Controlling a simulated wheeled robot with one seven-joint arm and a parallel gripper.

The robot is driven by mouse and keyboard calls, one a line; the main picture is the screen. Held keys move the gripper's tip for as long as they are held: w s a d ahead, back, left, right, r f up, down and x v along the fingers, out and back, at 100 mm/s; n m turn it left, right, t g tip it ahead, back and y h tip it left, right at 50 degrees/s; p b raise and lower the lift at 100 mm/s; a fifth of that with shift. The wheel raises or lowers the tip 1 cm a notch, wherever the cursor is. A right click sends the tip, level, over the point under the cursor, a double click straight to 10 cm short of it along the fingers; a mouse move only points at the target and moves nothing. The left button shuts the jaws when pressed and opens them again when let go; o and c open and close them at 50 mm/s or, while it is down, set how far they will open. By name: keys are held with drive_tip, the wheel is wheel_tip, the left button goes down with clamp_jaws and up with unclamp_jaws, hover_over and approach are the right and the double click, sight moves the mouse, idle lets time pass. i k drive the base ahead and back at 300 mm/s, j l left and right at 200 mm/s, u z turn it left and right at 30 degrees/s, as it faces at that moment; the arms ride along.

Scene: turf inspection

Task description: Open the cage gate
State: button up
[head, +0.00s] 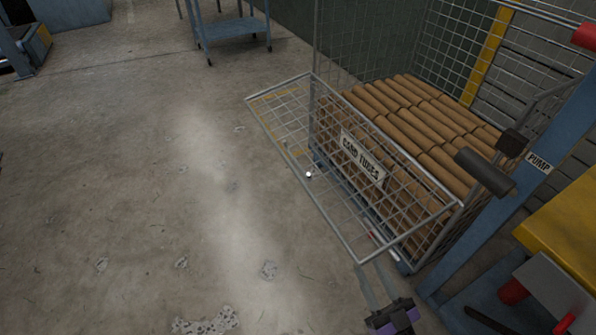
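The wire cage (437,250) stands at the right, filled with stacked brown tubes (420,110). A sign reading "CARD TUBES" (362,158) is on its front. A wire mesh gate panel (290,125) projects outward from the upper edge of the cage's low front, over the floor. It looks folded out, but its exact tilt is hard to judge. A small white knob-like spot (308,174) shows at its outer edge. My gripper (393,316), dark with purple parts, is at the bottom edge, apart from and below the panel's near corner. Its finger gap is unclear.
A blue post labelled "PUMP" (538,162) with a black handle (485,172) stands close right of the cage. A yellow-topped unit (565,225) is at the lower right. A blue cart (235,28) stands at the back.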

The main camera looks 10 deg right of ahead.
sight(307, 176)
drive_tip(key=i+j, duration=0.2)
drive_tip(key=i, duration=0.25)
drive_tip(key=i+j, duration=0.25)
drive_tip(key=i, duration=0.2)
